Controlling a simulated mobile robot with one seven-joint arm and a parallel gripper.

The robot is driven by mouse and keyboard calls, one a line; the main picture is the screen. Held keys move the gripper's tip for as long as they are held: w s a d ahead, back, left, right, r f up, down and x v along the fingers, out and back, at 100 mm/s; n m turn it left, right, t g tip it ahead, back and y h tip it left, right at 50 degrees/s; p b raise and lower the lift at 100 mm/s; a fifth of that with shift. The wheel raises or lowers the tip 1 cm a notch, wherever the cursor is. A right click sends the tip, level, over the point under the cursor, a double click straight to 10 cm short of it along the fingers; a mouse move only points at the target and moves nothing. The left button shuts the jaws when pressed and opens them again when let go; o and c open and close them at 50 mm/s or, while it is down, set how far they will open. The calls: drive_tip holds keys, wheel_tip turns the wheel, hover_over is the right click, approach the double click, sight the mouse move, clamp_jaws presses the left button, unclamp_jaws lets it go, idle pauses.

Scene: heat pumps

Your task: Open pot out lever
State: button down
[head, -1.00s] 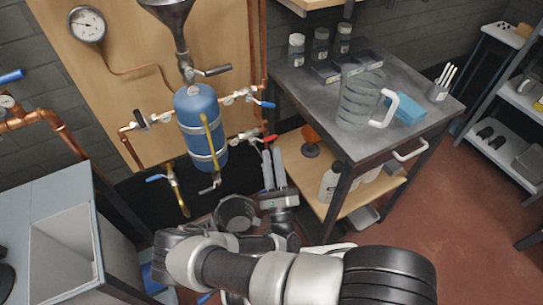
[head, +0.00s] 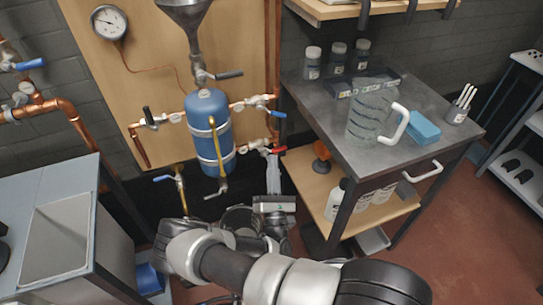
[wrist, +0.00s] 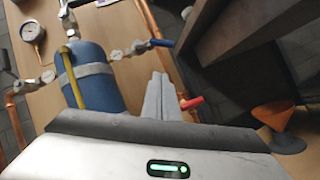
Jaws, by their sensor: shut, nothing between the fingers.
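The blue pot (head: 208,130) hangs on the wooden board with white straps. Several levers sit on the pipes around it. A red lever (head: 271,150) is on the lower right branch, and a blue lever (head: 277,114) is on the upper right one. A grey lever (head: 213,196) is under the pot. I cannot tell which is the pot out lever. My gripper (head: 273,158) is shut and empty, its fingertips just below the red lever. In the wrist view the fingers (wrist: 161,92) are together, left of the red lever (wrist: 192,103); contact cannot be told.
A metal-topped bench (head: 345,120) with a glass jug (head: 368,118) stands to the right, bottles on its lower shelf. A funnel (head: 187,14) and a gauge (head: 109,22) are above the pot. A grey cabinet (head: 60,230) is at the left.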

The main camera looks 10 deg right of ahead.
sight(272, 112)
drive_tip(key=w+d+r+b, duration=0.1)
drive_tip(key=w+d+r, duration=0.1)
drive_tip(key=w+r, duration=0.5)
drive_tip(key=shift+w+d+r, duration=0.25)
drive_tip(key=shift+w+d, duration=0.05)
drive_tip(key=shift+w, duration=0.3)
drive_tip(key=shift+d, duration=0.15)
